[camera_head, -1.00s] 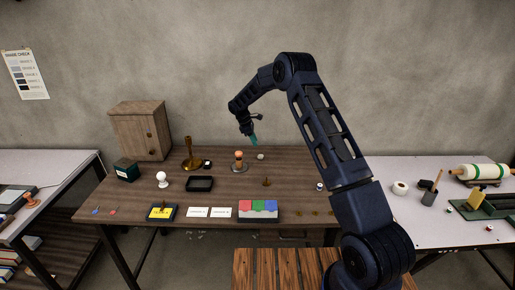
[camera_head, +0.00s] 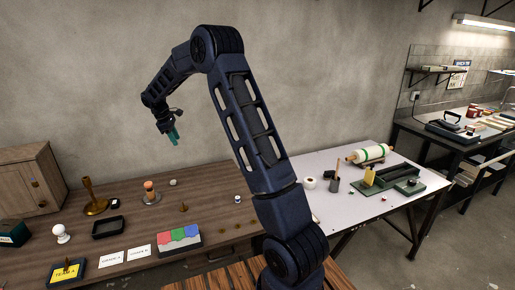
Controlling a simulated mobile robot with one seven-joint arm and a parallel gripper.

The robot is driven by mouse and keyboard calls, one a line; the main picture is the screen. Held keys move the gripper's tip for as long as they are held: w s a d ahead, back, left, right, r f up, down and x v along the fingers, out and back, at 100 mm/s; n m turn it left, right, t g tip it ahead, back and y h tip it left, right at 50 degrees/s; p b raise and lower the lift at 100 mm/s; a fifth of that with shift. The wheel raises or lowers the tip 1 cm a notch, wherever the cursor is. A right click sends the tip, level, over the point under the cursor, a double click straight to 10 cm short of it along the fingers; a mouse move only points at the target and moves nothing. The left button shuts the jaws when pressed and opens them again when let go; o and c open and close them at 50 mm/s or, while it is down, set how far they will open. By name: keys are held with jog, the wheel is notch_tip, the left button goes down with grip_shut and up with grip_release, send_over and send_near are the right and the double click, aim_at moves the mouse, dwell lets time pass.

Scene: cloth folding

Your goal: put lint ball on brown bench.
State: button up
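My gripper (camera_head: 174,137), with teal fingers, hangs in the air above the back of the brown wooden workbench (camera_head: 215,207). Its fingers are too small here to tell open from shut, and I see nothing clearly held. A small pale round thing (camera_head: 173,182) lies at the back of the workbench, below my gripper; it may be the lint ball, but it is too small to be sure. A slatted brown wooden surface (camera_head: 213,279) shows at the bottom edge, partly behind my arm.
The workbench holds a brass stand (camera_head: 93,197), a black tray (camera_head: 108,227), a stamp (camera_head: 151,192) and a block with coloured flaps (camera_head: 178,237). A white table (camera_head: 330,210) with a roller (camera_head: 367,154) stands to the right. A dark bench (camera_head: 455,135) is at the far right.

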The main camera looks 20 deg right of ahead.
jog(key=s+d+r+m+t+y, duration=0.1)
jog(key=s+d+r+m, duration=0.3)
jog(key=s+d+r, duration=0.55)
jog(key=s+d+r+m+t+y, duration=0.1)
jog(key=s+d+r+m, duration=0.35)
jog(key=s, duration=0.75)
jog(key=s+d+m+t, duration=0.1)
jog(key=s+d+m, duration=0.2)
jog(key=s, duration=1)
jog(key=s+d+f+m+t+y, duration=0.1)
jog(key=s+d+m, duration=0.2)
jog(key=s, duration=1)
jog(key=shift+d+f, duration=0.2)
jog(key=shift+d, duration=0.9)
